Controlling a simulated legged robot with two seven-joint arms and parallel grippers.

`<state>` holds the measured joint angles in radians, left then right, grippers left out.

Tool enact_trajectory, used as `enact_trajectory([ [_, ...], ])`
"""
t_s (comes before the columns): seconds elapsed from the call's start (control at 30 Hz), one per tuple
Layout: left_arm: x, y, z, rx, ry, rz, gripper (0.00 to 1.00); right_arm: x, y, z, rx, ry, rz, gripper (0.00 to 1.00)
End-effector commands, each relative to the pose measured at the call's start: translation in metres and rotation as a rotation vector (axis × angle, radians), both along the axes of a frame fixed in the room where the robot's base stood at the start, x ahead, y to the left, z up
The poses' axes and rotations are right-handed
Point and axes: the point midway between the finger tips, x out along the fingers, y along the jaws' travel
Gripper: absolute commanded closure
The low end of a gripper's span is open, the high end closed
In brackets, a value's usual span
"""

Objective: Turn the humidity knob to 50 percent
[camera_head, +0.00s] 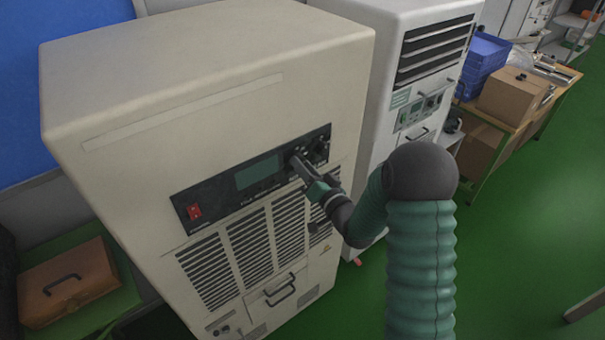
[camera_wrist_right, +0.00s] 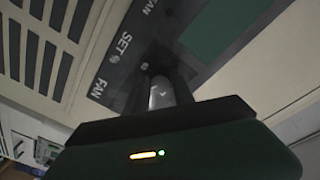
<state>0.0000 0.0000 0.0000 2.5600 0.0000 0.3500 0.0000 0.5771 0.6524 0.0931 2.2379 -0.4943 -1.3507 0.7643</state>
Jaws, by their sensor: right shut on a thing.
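The beige cabinet's black control panel (camera_head: 215,193) carries a greenish display (camera_head: 258,172), a red switch (camera_head: 194,211) and dark knobs (camera_head: 321,147) at its right end. My right gripper (camera_head: 297,163) is at the panel, just right of the display, with its fingers shut on a knob. In the right wrist view, the knob (camera_wrist_right: 160,92) shows as a grey piece between the dark fingers, close to the panel face. The words SET and FAN are readable near it. The knob's pointer angle and any humidity scale cannot be made out. My left gripper is not in view.
A second white cabinet (camera_head: 385,75) stands close on the right. Beyond it, a table holds a cardboard box (camera_head: 515,95) and blue crates (camera_head: 485,55). A brown case (camera_head: 68,283) lies at lower left. Green floor (camera_head: 520,230) is clear at right.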

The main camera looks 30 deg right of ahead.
Motion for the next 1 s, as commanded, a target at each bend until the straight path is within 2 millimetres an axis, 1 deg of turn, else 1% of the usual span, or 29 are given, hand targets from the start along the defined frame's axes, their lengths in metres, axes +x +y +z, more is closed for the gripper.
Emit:
enact_trajectory([
  [0.03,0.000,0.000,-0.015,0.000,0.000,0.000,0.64,0.000,-0.001,-0.007,-0.042,-0.006,-0.003,1.00],
  [0.2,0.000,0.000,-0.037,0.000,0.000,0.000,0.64,0.000,-0.001,-0.007,-0.186,-0.018,-0.002,1.00],
  [0.4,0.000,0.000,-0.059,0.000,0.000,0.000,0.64,0.000,-0.002,-0.006,-0.332,-0.029,-0.004,1.00],
  [0.5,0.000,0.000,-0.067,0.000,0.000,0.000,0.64,0.000,-0.002,-0.005,-0.389,-0.032,-0.003,1.00],
  [0.7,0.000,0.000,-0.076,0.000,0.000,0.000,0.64,0.000,-0.002,-0.003,-0.466,-0.038,-0.003,1.00],
  [1.0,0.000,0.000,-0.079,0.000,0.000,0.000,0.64,0.000,-0.003,-0.001,-0.501,-0.040,-0.003,1.00],
])
